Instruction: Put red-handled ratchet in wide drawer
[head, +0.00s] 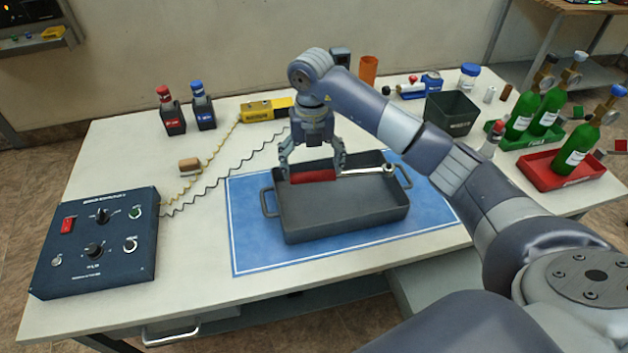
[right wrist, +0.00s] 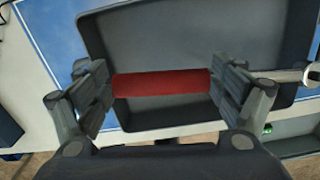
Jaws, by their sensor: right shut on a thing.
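My right gripper (head: 312,172) is shut on the red handle (head: 314,177) of the ratchet, over the back part of a dark grey tray (head: 345,222). The ratchet's silver shaft (head: 365,171) points right, with its round head above the tray's right side. In the right wrist view the red handle (right wrist: 160,84) lies crosswise between the fingers. Whether the ratchet touches the tray is unclear. Below the table's front edge, a drawer front with a metal pull (head: 170,333) shows at left, and a grey drawer-like surface (head: 425,290) at right. Which is the wide drawer is unclear. My left gripper is out of view.
The tray stands on a blue mat (head: 250,245). A dark control box (head: 97,240) with cables is at left. Red and blue bottles, a yellow device (head: 265,108) and a dark bin (head: 450,112) stand behind.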

